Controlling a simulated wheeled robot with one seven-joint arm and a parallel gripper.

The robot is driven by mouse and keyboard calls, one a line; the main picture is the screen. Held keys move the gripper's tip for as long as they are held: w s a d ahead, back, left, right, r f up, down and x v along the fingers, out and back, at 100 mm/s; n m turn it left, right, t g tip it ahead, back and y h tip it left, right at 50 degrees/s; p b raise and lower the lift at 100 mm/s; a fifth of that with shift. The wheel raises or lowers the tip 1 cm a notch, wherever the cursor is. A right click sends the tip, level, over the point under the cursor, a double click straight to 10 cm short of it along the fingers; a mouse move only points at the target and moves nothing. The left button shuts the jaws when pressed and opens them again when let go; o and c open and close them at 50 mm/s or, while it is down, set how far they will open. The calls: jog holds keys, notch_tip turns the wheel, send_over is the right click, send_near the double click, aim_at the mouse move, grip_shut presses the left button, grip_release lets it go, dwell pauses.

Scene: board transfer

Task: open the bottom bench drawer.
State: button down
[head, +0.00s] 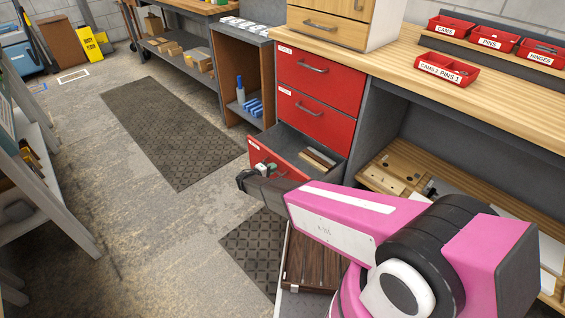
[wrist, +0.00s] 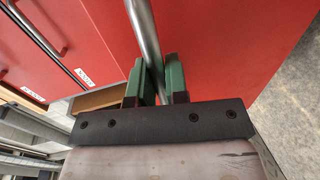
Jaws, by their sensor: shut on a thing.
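The bottom bench drawer (head: 286,166) has a red front and stands pulled out from the bench. Its grey inside shows, with a few wood pieces (head: 318,157) in it. My gripper (head: 262,169) is at the front of this drawer, shut on its handle. In the wrist view the green fingers of my gripper (wrist: 155,86) sit on either side of the metal bar handle (wrist: 143,32), with the red drawer front (wrist: 220,50) behind. My arm hides part of the drawer front in the head view.
Two red drawers above, the middle (head: 315,115) and the top (head: 320,77), are shut. Red bins (head: 446,69) stand on the wooden benchtop (head: 400,60). A dark mat (head: 170,125) lies on the floor at left. A grey rack (head: 45,190) stands at far left, with clear floor between.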

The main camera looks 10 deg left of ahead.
jog(key=f+v, duration=0.1)
jog(key=v, duration=0.5)
jog(key=shift+s+f, duration=0.1)
jog(key=c, duration=1.2)
grip_release()
jog(key=shift+o, duration=0.2)
jog(key=v, duration=1)
jog(key=shift+s+a, duration=0.25)
jog(key=shift+s, duration=0.1)
